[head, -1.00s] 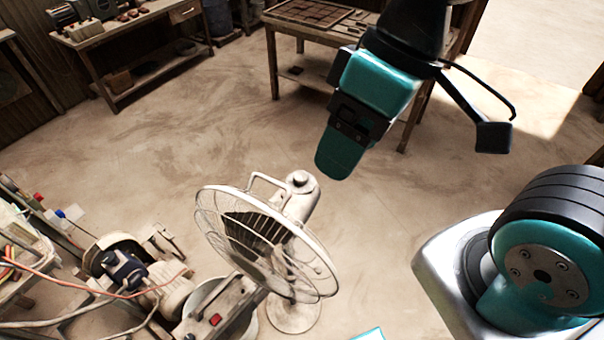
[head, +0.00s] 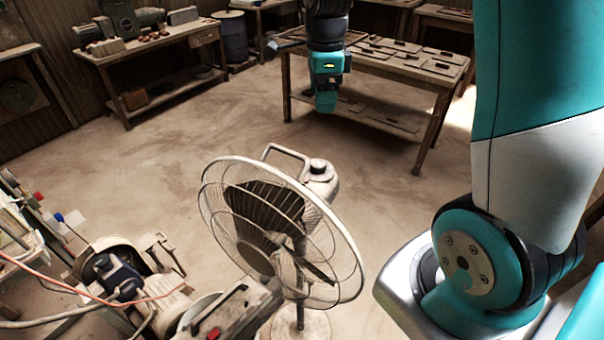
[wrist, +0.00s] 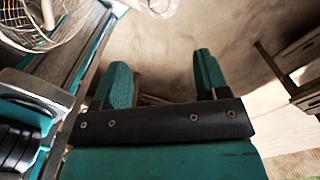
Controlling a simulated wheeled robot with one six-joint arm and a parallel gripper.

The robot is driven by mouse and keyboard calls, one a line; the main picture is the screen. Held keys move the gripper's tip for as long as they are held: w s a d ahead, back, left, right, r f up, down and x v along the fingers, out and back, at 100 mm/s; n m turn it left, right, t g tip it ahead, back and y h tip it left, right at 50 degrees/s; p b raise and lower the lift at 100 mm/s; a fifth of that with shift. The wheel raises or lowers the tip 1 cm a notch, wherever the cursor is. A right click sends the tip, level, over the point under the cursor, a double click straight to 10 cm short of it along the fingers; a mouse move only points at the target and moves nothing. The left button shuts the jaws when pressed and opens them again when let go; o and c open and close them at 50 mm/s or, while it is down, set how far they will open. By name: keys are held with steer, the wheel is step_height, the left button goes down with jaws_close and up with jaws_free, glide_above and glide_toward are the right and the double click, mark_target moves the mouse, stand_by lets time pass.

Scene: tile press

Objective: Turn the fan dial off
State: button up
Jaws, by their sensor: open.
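The white pedestal fan (head: 280,230) stands on the floor in the middle of the head view, its round wire cage facing the camera and slightly left. Part of the fan cage (wrist: 45,20) shows at that view's upper left.
A wooden table (head: 400,85) with several tiles stands behind my gripper. A workbench (head: 140,65) is at the back left. A motor-driven machine (head: 130,280) with cables is left of the fan. Open floor (head: 150,170) lies between the fan and the benches.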

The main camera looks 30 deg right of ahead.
mark_target(318, 162)
step_height(318, 162, down, 18)
steer(key=p, duration=0.4)
steer(key=shift+a+r, duration=0.1)
steer(key=shift+r, duration=0.15)
